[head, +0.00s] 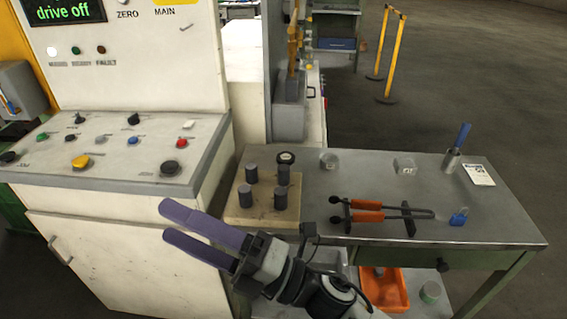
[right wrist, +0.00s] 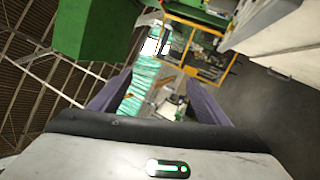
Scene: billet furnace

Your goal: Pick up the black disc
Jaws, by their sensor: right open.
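A black disc (head: 285,157) with a pale centre sits on top of the back right grey cylinder (head: 283,175) in the head view. That cylinder stands with several others on a wooden block (head: 262,215) at the table's left end. My right gripper (head: 168,223) is open and empty, with its purple fingers pointing left, in front of the control console and left of the block. It is apart from the disc. In the right wrist view its two fingers (right wrist: 158,98) are spread with nothing held between them; the disc is not seen there. My left gripper is not in view.
The control console (head: 110,150) stands left. An orange bin (head: 385,290) is below.

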